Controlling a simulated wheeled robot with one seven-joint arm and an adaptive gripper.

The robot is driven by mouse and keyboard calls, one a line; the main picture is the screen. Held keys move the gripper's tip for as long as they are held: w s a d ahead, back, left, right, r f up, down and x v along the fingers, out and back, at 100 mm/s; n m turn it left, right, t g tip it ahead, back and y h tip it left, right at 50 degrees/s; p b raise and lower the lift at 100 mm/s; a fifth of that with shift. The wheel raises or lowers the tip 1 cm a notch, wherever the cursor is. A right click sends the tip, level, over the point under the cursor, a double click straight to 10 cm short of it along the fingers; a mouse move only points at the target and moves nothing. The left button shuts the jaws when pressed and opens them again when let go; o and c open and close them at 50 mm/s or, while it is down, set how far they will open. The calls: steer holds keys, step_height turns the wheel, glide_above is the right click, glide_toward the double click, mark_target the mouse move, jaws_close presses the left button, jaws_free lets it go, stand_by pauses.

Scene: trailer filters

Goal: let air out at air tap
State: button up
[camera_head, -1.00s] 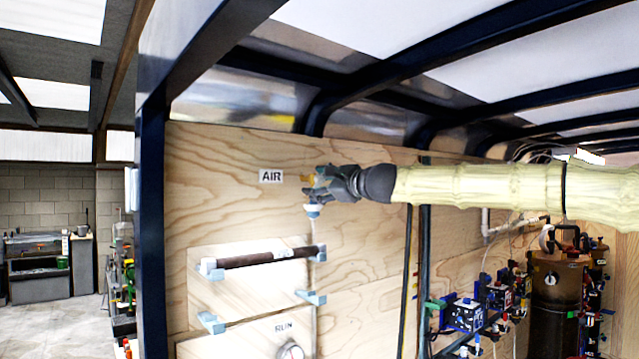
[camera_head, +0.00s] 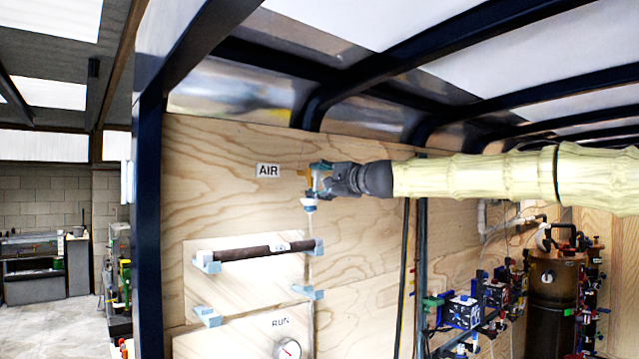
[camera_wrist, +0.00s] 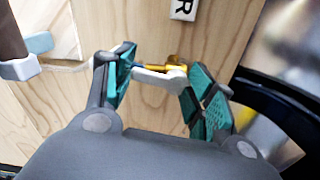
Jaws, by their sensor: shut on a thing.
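The air tap is a small brass-yellow fitting on the plywood wall, just right of the AIR label (camera_head: 268,170). It shows in the wrist view as a brass body (camera_wrist: 172,62) with a pale grey lever (camera_wrist: 160,80) between my fingers. My gripper (camera_wrist: 158,80) has teal pads on both sides of the lever and is shut on it. In the head view my gripper (camera_head: 318,181) covers most of the tap. A white and blue fitting (camera_head: 310,205) shows just below it.
A dark brown tube (camera_head: 262,252) sits in pale blue holders below the tap. A RUN panel with a round gauge (camera_head: 288,349) is lower down. A dark post (camera_head: 148,210) stands left, and roof beams run overhead. Pumps and a brown tank (camera_head: 555,300) stand right.

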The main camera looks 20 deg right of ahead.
steer(key=shift+f, duration=0.1)
steer(key=o, duration=1)
steer(key=shift+s+d, duration=0.1)
steer(key=shift+v, duration=3.7)
